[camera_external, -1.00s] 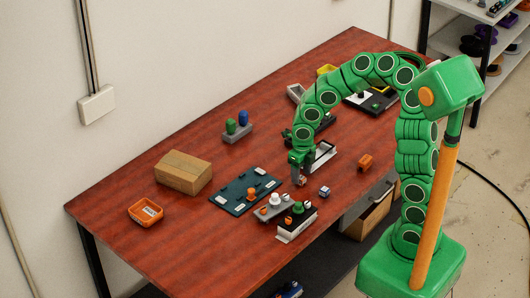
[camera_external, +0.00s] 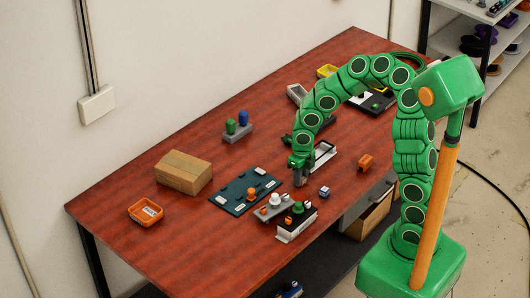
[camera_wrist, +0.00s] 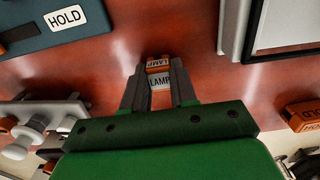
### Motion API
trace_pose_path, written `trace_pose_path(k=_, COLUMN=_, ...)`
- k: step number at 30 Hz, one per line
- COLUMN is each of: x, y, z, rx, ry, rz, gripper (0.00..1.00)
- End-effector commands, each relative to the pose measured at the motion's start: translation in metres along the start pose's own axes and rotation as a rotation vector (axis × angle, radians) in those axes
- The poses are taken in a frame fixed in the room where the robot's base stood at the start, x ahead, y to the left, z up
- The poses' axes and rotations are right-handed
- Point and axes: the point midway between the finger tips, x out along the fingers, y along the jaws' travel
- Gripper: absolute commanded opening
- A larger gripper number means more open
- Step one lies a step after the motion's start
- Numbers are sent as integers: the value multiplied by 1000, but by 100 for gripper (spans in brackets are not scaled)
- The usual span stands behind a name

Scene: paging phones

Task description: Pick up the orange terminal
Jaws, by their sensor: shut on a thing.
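My gripper (camera_external: 301,181) points down at the table, left of the white-edged tray, and is shut. In the wrist view its fingers (camera_wrist: 159,70) are closed on a small orange block with white LAMP labels (camera_wrist: 158,62). In the outside view the fingers hide this block. Whether it touches the table is unclear.
A dark teal board (camera_external: 235,202) with a HOLD label lies left of my gripper. A grey holder (camera_external: 262,216) with knobs and a small blue-white cube (camera_external: 324,192) are close in front. A cardboard box (camera_external: 183,172) and orange tray (camera_external: 146,212) stand farther left.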

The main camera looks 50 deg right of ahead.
Motion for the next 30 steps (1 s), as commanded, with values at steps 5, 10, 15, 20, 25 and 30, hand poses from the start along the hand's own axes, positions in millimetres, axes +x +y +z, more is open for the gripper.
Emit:
trace_pose_path(k=5, x=1, y=0, z=-1, rx=-1, ry=3, rz=0, gripper=0)
trace_pose_path(k=10, x=-5, y=0, z=0, rx=0, ry=1, rz=1, gripper=0)
trace_pose_path(k=15, x=-23, y=0, z=1, rx=1, ry=-2, rz=0, gripper=0)
trace_pose_path(k=20, x=-40, y=0, z=-8, rx=-1, ry=0, rz=1, gripper=0)
trace_pose_path(k=25, x=-60, y=1, z=-24, rx=-1, ry=-1, rz=2, gripper=0)
trace_pose_path(k=30, x=-79, y=0, z=-40, rx=0, ry=-1, rz=0, gripper=0)
